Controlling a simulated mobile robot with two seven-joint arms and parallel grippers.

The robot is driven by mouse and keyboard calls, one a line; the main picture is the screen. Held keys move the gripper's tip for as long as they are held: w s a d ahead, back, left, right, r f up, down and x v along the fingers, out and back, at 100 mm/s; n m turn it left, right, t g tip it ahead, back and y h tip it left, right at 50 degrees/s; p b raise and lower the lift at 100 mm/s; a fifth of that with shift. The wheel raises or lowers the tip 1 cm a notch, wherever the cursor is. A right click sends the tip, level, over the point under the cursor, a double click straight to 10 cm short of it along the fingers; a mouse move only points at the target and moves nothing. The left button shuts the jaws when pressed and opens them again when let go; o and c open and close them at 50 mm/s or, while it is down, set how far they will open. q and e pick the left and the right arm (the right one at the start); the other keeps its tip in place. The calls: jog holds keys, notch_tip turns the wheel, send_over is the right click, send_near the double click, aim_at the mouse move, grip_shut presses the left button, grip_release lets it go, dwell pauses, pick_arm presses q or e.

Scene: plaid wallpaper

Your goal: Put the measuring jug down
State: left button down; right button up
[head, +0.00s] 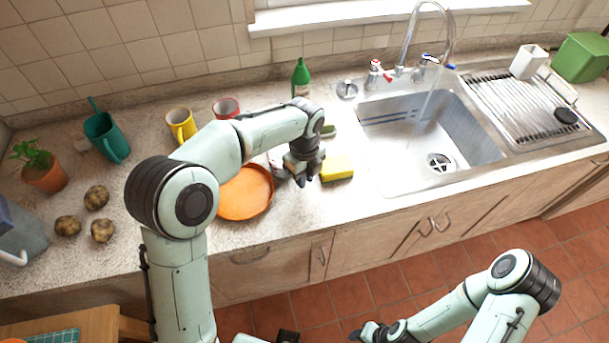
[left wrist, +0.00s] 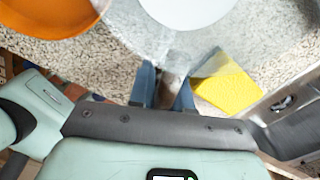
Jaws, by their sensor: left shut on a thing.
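The measuring jug (left wrist: 178,52) looks clear, with a round white area at its top in the left wrist view. In the head view my left forearm and hand hide most of it. My left gripper (head: 302,180) is over the counter between an orange plate and a yellow sponge. Its fingers (left wrist: 168,95) are shut on the near side of the jug. I cannot tell whether the jug's base touches the counter. My right gripper (head: 362,332) is low at the bottom edge, in front of the cabinets, and its jaw state is unclear.
The orange plate (head: 246,193) is just left of the left gripper, and the yellow sponge (head: 337,168) is just right. The sink (head: 475,137) with running water lies further right. A green bottle (head: 301,78) and mugs (head: 181,125) stand behind. Potatoes (head: 96,197) lie left.

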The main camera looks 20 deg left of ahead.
pick_arm(q)
jog(key=shift+f, duration=0.1)
jog(key=c, duration=1.1)
grip_release()
jog(key=shift+o, duration=0.2)
notch_tip(320, 180, up, 12)
jog(key=shift+r+p, duration=0.15)
jog(key=shift+p, duration=0.9)
pick_arm(e)
jog(key=w+r, duration=0.2)
jog(key=shift+w+r, duration=0.1)
jog(key=shift+r, duration=0.3)
